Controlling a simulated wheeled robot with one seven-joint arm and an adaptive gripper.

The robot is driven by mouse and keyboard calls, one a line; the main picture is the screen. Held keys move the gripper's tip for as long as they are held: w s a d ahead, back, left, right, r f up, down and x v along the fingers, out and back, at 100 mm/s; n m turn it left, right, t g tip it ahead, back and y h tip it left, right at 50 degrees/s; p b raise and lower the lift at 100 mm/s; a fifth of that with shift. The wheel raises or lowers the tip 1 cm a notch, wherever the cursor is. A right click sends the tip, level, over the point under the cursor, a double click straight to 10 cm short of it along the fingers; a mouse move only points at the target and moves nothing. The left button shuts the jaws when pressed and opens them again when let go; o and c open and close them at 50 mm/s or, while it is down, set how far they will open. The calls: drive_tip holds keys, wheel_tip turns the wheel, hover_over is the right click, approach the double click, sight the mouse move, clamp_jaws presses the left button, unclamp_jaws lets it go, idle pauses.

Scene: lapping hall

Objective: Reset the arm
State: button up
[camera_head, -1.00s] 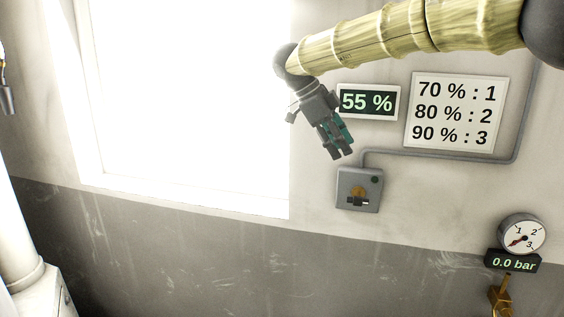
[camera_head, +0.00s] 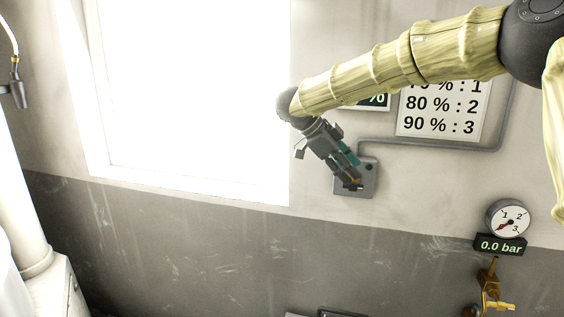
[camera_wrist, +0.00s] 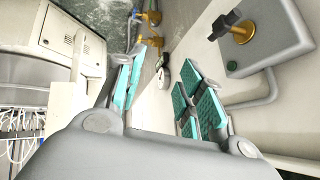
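My gripper (camera_head: 350,168) hangs at the end of my arm. In the head view it overlaps the grey wall box (camera_head: 345,188) and hides most of the box's front. In the wrist view my gripper (camera_wrist: 160,78) has its teal-padded fingers spread, with nothing held between them. The same grey box (camera_wrist: 270,35), with a brass and black knob (camera_wrist: 236,28) and a green button (camera_wrist: 232,66), lies to the right of the fingers, apart from them.
A white sign (camera_head: 440,115) and a mostly covered percent display (camera_head: 378,101) are behind my arm. A gauge (camera_head: 508,218) above a "0.0 bar" readout (camera_head: 500,245) and brass valve (camera_head: 490,280) are at lower right. A bright window (camera_head: 190,90) fills the upper left.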

drive_tip(key=w+d+f+n+t+h+b, duration=0.1)
drive_tip(key=d+f+n+t, duration=0.15)
drive_tip(key=f, duration=0.95)
drive_tip(key=w+d+f+n+t+h+b, duration=0.1)
drive_tip(key=d+f+n+t+b, duration=0.15)
drive_tip(key=f, duration=0.95)
drive_tip(key=s+d+f+n+t+y+b, duration=0.15)
drive_tip(key=s+f+n, duration=0.3)
drive_tip(key=f, duration=0.85)
drive_tip(key=s+f+n+t+y, duration=0.15)
drive_tip(key=s+f+n, duration=0.35)
drive_tip(key=f, duration=0.9)
drive_tip(key=s+a+f+n+g+y+b, duration=0.1)
drive_tip(key=s+f+n+g+y+b, duration=0.15)
drive_tip(key=s+f, duration=0.8)
drive_tip(key=s+f+n+g+y, duration=0.2)
drive_tip(key=s+f, duration=0.3)
drive_tip(key=s, duration=1.1)
drive_tip(key=s+f+n+g+y+b, duration=0.1)
drive_tip(key=s+f+g+y, duration=0.2)
drive_tip(key=s, duration=1.4)
wheel_tip(320, 180, down, 2)
drive_tip(key=shift+s+f+n+g+b, duration=0.2)
drive_tip(key=shift+n+g+b, duration=0.15)
drive_tip(key=shift+g, duration=0.4)
drive_tip(key=shift+a, duration=0.1)
